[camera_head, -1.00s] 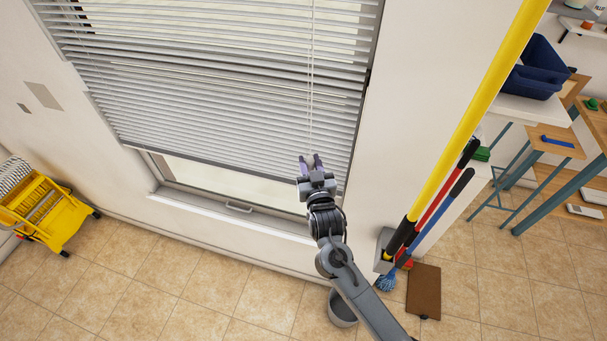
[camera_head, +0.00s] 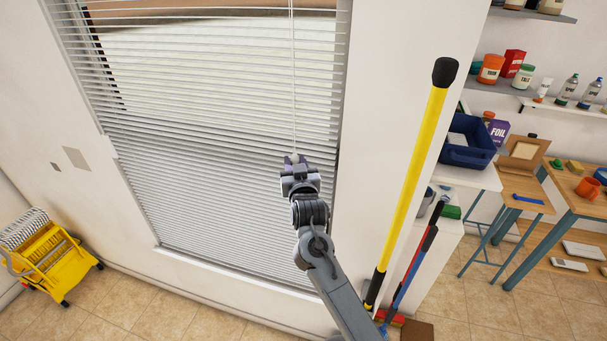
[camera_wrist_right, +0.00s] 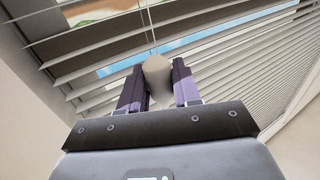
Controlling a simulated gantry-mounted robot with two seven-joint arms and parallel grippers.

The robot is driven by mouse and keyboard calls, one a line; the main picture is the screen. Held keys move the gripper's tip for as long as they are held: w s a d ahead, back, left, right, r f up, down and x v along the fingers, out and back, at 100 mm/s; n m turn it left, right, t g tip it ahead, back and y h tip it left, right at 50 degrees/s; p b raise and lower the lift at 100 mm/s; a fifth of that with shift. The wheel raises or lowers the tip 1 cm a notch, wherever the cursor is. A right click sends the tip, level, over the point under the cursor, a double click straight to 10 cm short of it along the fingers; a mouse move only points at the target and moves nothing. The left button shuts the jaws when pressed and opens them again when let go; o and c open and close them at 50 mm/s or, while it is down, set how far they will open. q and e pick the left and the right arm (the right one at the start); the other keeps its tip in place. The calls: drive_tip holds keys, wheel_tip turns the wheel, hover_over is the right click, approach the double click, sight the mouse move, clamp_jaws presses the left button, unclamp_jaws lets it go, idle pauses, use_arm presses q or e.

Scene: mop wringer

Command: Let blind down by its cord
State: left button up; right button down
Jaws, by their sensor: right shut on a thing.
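The white blind (camera_head: 215,160) hangs in front of the window, and its slats reach down to the sill area. The upper slats are spaced apart with light between them; the lower ones sit closer together. The thin pale cord (camera_head: 293,80) runs down in front of the slats. My right gripper (camera_head: 294,161) is at the cord's lower end. In the right wrist view the purple-padded fingers (camera_wrist_right: 160,90) are shut on a pale cord knob (camera_wrist_right: 157,72), with the cord leading up from it. My left gripper is not in view.
A yellow mop wringer bucket (camera_head: 52,258) stands on the floor at left. Right of the window, a yellow pole (camera_head: 412,180) leans by the wall with other handles. Farther right are a blue bin (camera_head: 468,141), shelves with jars, and wooden tables.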

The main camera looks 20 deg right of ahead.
drive_tip(key=shift+r, duration=0.4)
drive_tip(key=c, duration=0.9)
unclamp_jaws()
drive_tip(key=shift+c, duration=0.2)
drive_tip(key=shift+f, duration=0.1)
drive_tip(key=shift+f, duration=0.1)
drive_tip(key=shift+s+a, duration=0.15)
drive_tip(key=shift+s, duration=0.4)
drive_tip(key=s+a+b, duration=0.1)
drive_tip(key=s+b, duration=0.2)
drive_tip(key=s, duration=0.6)
drive_tip(key=shift+s+a, duration=0.3)
drive_tip(key=shift+a, duration=0.05)
